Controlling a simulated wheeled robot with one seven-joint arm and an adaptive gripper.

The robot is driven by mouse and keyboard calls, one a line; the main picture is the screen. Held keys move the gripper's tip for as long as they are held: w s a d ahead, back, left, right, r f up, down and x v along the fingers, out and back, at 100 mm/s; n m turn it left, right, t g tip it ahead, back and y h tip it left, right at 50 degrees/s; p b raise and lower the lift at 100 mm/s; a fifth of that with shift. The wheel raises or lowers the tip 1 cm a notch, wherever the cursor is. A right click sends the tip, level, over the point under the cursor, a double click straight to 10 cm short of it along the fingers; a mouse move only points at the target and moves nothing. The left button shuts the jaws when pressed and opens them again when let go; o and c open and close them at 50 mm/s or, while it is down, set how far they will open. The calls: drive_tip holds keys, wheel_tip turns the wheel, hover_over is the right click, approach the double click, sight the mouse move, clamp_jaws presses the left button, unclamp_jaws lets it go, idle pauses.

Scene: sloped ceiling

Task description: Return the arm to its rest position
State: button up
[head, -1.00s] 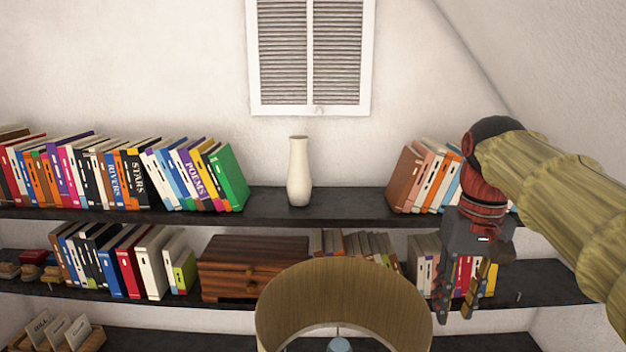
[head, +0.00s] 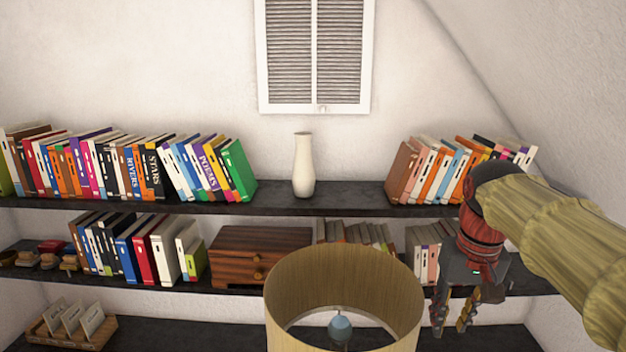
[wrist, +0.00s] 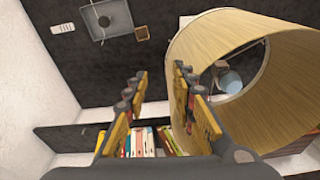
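My gripper (head: 455,312) hangs at the right of the head view, pointing down in front of the shelves. My arm reaches in from the right edge. In the wrist view my gripper (wrist: 163,105) shows its two fingers apart with nothing between them. The fingers look open and empty. A lampshade (wrist: 215,45) stands close beside the right finger in the wrist view. In the head view the lampshade (head: 290,300) is left of my gripper, with a gap between them.
Books (head: 205,168) and a white vase (head: 304,165) stand on the upper shelf (head: 330,205). A wooden drawer box (head: 255,255) and more books fill the middle shelf. A louvred window (head: 315,55) is above. A sloped ceiling and wall close off the right.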

drive_tip(key=s+a+f+t+b, duration=0.1)
drive_tip(key=s+f+b, duration=0.4)
drive_tip(key=f, duration=0.5)
drive_tip(key=s+a+f+n+t+b, duration=0.1)
drive_tip(key=s+a+f+b, duration=0.2)
drive_tip(key=s+f+b, duration=0.2)
drive_tip(key=s+a+f+t+b, duration=0.1)
drive_tip(key=s+f+b, duration=0.4)
drive_tip(key=f+b, duration=0.5)
wheel_tip(320, 180, down, 6)
drive_tip(key=shift+s+a+r+t, duration=0.1)
drive_tip(key=shift+s+a+t, duration=0.1)
drive_tip(key=shift+a+t, duration=0.25)
